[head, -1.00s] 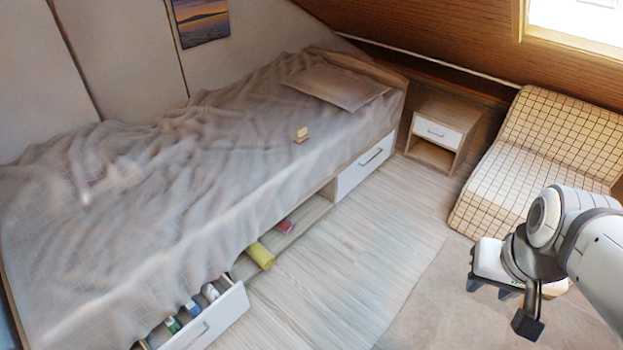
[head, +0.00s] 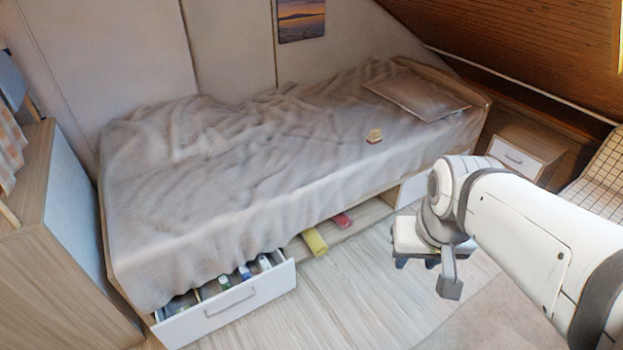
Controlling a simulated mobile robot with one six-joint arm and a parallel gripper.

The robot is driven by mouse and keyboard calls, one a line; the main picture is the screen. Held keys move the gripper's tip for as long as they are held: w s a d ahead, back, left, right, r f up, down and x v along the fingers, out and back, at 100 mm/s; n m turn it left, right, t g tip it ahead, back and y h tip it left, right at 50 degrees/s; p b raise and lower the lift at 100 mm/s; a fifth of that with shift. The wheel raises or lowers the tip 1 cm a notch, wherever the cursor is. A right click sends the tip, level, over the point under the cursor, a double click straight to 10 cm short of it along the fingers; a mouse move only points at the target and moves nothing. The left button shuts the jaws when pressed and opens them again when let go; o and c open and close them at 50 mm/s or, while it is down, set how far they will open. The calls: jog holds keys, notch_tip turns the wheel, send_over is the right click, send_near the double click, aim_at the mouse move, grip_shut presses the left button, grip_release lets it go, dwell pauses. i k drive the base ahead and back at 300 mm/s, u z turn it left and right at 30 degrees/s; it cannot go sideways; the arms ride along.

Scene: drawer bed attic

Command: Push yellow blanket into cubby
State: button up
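The yellow blanket (head: 315,242) is a small rolled bundle at the open cubby (head: 352,229) under the bed. Its near end sticks out past the cubby's front edge, and its far end is under the bed's overhanging cover. My gripper (head: 420,261) is in front of the bed, to the right of the blanket and apart from it. Dark finger parts show below its white body, but their opening is unclear from this angle. I see nothing held in it.
A red item (head: 342,220) lies in the cubby right of the blanket. An open white drawer (head: 228,305) with several bottles juts out at left. A closed drawer (head: 412,190) is at right. Bare floor (head: 345,290) lies in front. A nightstand (head: 527,155) stands beyond the bed.

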aim_at(314, 240)
jog(key=i, duration=1)
jog(key=u, duration=0.05)
